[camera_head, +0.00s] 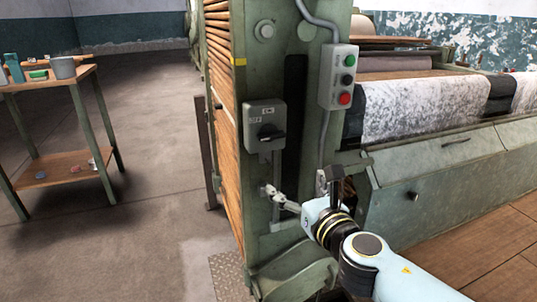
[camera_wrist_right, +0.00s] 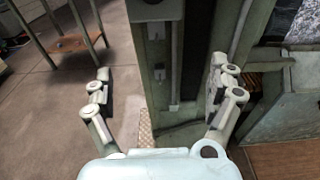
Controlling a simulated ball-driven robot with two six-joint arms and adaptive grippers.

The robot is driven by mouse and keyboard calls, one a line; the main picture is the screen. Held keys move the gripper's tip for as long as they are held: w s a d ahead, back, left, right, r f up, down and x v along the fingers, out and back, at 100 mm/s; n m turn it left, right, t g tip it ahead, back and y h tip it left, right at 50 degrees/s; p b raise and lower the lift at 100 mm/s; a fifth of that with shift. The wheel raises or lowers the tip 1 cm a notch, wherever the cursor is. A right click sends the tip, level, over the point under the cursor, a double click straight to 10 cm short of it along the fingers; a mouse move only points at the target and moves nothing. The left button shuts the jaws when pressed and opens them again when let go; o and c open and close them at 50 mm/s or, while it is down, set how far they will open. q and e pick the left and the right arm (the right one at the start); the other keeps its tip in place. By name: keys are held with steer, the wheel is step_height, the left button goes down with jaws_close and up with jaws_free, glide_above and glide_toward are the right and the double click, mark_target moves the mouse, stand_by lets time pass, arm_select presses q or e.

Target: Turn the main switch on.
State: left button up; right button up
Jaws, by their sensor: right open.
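The main switch (camera_head: 265,112) is a grey box on the green machine post, with a black rotary handle (camera_head: 270,134) lying roughly crosswise. Small labels sit above and to the left of the handle. In the wrist view a grey box cut by the top edge (camera_wrist_right: 155,11) appears to be its lower part; the handle is barely visible there. My right gripper (camera_head: 297,188) is open and empty, below the switch and slightly right of it, in front of the post. Its spread fingers also show in the wrist view (camera_wrist_right: 160,70). My left gripper is out of view.
A machine bed with speckled cloth (camera_head: 415,108) stands right. A small table (camera_head: 50,82) stands left, with open floor between.

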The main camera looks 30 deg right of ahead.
steer(key=t, duration=0.1)
glide_toward(273, 138)
steer(key=s, duration=0.1)
steer(key=p+x, duration=0.1)
steer(key=x, duration=0.8)
steer(key=shift+a, duration=0.15)
steer(key=shift+w+d, duration=0.2)
steer(key=shift+w, duration=0.4)
steer(key=c, duration=1.2)
